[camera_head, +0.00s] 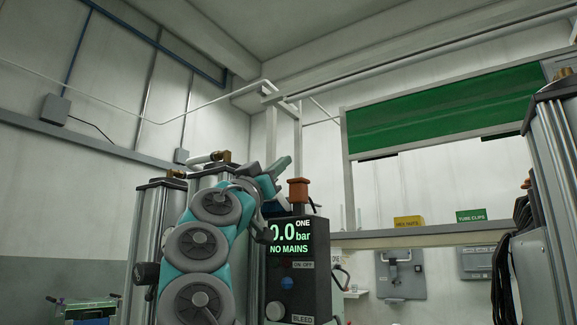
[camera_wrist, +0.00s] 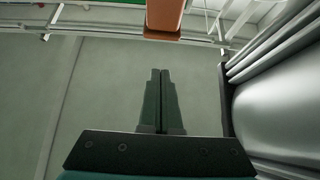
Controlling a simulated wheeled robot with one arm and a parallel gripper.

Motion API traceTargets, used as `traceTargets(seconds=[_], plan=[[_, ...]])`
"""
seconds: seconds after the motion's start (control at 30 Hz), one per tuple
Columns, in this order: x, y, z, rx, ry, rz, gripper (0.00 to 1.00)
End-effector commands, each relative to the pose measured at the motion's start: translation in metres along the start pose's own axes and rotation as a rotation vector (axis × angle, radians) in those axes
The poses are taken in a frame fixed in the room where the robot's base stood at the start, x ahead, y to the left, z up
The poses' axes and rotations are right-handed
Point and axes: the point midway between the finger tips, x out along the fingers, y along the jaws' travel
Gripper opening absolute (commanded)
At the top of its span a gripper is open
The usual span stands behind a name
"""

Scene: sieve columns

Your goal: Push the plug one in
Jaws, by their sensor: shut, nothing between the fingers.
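The dark control box labelled ONE (camera_head: 297,268) stands right of my arm. Its screen reads 0.0 bar and NO MAINS. A small white label ending in ONE shows right of the box, with a dark looped cable (camera_head: 342,278) close by; I cannot make out a plug for sure. My gripper (camera_head: 284,163) is raised above and left of the box. In the wrist view my gripper (camera_wrist: 160,72) is shut, its fingers together with nothing between them. They are apart from any surface I can see.
An orange-brown block (camera_head: 298,190) stands above the box, just right of my gripper; it also shows at the top of the wrist view (camera_wrist: 165,18). Metal columns (camera_head: 150,235) stand left, another (camera_head: 557,180) right. Grey boxes (camera_head: 401,274) hang on the back wall.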

Motion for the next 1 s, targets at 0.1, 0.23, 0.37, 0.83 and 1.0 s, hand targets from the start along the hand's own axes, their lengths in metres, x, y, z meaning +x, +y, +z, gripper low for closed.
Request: traceTargets(seconds=[0.1,0.23,0.37,0.83,1.0], plan=[[0.023,-0.001,-0.004,0.000,-0.001,-0.003,0.00],[0.039,0.000,-0.003,0.000,0.001,-0.002,0.00],[0.031,0.000,0.001,0.000,0.006,-0.004,0.00],[0.014,0.000,0.025,-0.004,0.001,-0.001,0.00],[0.010,0.000,0.029,0.000,0.002,0.000,0.00]])
